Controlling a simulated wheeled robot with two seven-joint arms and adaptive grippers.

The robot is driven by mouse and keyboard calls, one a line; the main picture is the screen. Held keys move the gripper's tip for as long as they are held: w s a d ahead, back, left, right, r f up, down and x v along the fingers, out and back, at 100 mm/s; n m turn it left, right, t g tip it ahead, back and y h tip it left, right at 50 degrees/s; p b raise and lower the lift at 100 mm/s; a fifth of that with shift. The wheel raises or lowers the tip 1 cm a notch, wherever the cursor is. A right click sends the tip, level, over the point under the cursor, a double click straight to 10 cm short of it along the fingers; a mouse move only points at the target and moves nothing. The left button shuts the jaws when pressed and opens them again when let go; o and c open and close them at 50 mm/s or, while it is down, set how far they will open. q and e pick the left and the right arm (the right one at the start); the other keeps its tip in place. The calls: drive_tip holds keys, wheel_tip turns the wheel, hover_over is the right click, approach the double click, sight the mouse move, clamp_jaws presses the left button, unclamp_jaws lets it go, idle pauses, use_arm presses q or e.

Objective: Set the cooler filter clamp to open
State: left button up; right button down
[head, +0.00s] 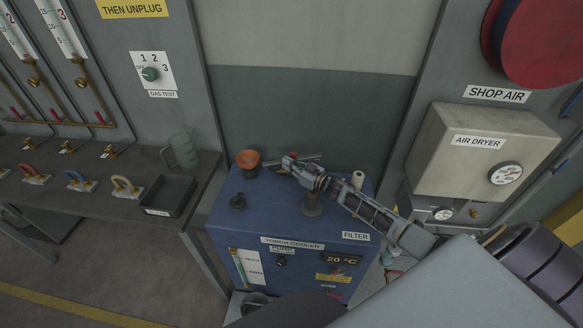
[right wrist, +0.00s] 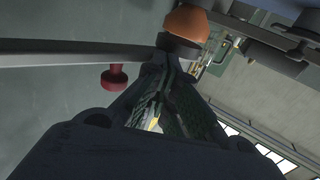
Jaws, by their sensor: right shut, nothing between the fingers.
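The blue torch cooler (head: 225,212) stands in the middle of the head view, with a FILTER label (head: 356,236) at its front right. A grey bar (head: 308,158) lies across its top beside my right gripper (head: 287,165); it may be the clamp lever, but I cannot tell its setting. The right gripper's fingers are together and empty. In the right wrist view, a grey bar (right wrist: 70,52) reaches to the fingertips (right wrist: 166,64); contact is unclear. A red knob (right wrist: 117,77) shows below the bar. My right arm hides part of the cooler top. My left gripper is out of view.
A bench with a dark tray (head: 168,196) is left; an air dryer (head: 480,155) is right.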

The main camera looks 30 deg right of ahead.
drive_tip(key=shift+w+d+h, duration=0.1)
drive_tip(key=shift+w+h, duration=0.2)
drive_tip(key=shift+w, duration=0.85)
drive_tip(key=shift+s, duration=0.15)
drive_tip(key=v, duration=1.1)
drive_tip(key=shift+s, duration=0.3)
idle(0.5)
drive_tip(key=shift+d+f, duration=0.1)
drive_tip(key=shift+s+f, duration=0.1)
idle(0.5)
